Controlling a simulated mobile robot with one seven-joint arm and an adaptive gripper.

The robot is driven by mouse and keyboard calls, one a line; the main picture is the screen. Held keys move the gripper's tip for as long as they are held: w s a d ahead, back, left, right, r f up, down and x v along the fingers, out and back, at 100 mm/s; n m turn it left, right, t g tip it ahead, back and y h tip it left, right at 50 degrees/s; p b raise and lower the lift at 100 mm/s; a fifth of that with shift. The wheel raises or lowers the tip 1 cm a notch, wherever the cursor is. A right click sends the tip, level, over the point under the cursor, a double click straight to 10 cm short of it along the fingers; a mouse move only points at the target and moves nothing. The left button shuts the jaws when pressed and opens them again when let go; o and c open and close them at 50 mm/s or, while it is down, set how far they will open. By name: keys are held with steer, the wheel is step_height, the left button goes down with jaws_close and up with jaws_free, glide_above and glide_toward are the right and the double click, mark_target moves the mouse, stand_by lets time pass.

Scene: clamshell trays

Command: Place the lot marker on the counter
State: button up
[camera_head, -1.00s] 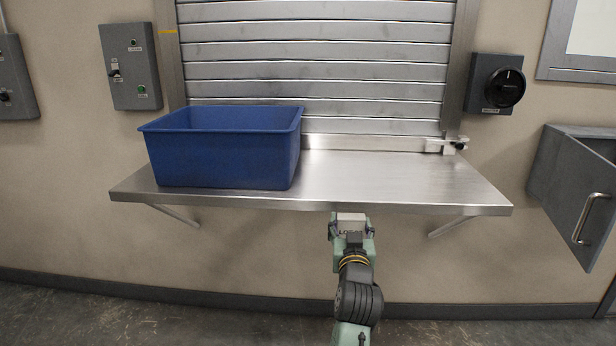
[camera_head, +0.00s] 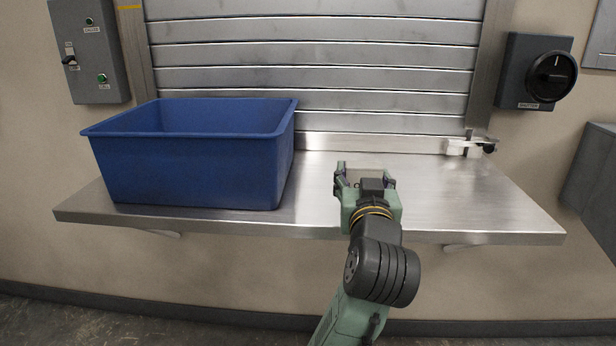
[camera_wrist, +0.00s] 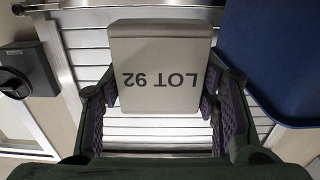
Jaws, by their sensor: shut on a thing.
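The lot marker (camera_wrist: 162,65) is a pale grey block printed "LOT 92", upside down in the wrist view. It sits between the two fingers of my gripper (camera_wrist: 165,112), which is shut on it. In the head view my gripper (camera_head: 365,175) is over the front right part of the steel counter (camera_head: 470,200), right of the blue bin. There the marker is mostly hidden by the gripper. I cannot tell whether the marker touches the counter.
A large blue bin (camera_head: 190,165) fills the counter's left side. A slatted metal shutter (camera_head: 310,80) stands behind, with a small latch (camera_head: 470,147) at its lower right. The counter right of my gripper is clear. A black rotary switch (camera_head: 540,75) is on the right wall.

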steer(key=w+a, duration=0.2)
steer(key=a, duration=0.1)
steer(key=w+a+p, duration=0.1)
steer(key=w+a, duration=0.2)
steer(key=w+a+f, duration=0.1)
steer(key=w+a, duration=0.1)
steer(key=a, duration=0.2)
steer(key=shift+w+f, duration=0.1)
steer(key=shift+w, duration=0.3)
steer(key=shift+f+p, duration=0.4)
steer(key=shift+f, duration=1.35)
steer(key=shift+f, duration=0.3)
steer(key=o, duration=0.9)
steer(key=shift+r, duration=0.1)
